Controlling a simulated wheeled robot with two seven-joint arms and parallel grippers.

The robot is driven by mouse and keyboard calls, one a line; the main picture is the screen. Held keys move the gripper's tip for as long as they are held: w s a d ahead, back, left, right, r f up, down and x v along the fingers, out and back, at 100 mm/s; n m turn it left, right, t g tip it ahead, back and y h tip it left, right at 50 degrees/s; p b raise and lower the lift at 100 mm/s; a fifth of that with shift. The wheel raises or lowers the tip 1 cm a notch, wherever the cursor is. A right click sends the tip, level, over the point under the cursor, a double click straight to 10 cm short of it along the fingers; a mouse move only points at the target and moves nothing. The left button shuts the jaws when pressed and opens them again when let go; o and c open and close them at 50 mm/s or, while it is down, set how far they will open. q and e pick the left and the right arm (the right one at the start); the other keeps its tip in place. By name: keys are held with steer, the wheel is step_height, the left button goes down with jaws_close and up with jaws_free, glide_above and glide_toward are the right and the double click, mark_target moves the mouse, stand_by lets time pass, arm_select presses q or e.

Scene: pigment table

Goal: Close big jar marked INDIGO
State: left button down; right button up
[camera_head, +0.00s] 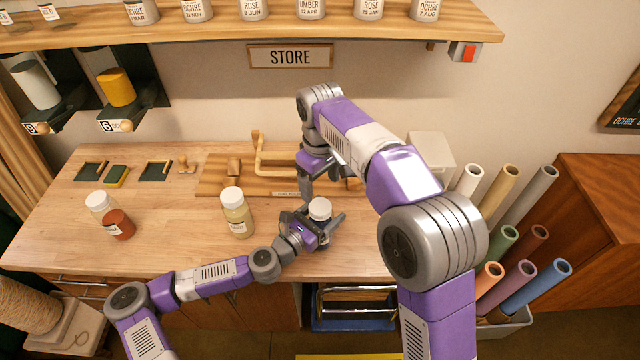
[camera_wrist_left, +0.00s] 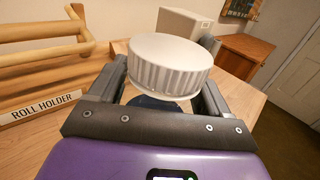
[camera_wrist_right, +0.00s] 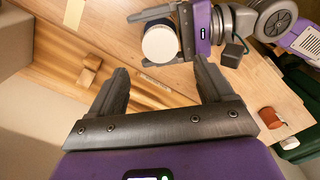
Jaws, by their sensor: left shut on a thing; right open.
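A jar with a white ribbed lid (camera_head: 320,207) and dark blue contents stands near the table's front edge. Its lid (camera_wrist_left: 170,62) rests on top in the left wrist view; I cannot tell how tightly it sits. No INDIGO marking is readable. My left gripper (camera_head: 325,228) is shut around the jar's body below the lid. My right gripper (camera_head: 306,198) hangs just behind and above the jar. In the right wrist view its fingers (camera_wrist_right: 163,85) are open and empty, with the white lid (camera_wrist_right: 161,43) beyond them.
The wooden roll holder (camera_head: 215,185) lies behind. A bin of paper rolls (camera_head: 505,270) stands at right.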

mark_target(320, 206)
steer(key=shift+f, duration=4.05)
steer(key=c, duration=1.1)
steer(key=o, duration=1.3)
steer(key=shift+r, duration=0.15)
step_height(320, 206, up, 12)
steer(key=shift+f, duration=0.1)
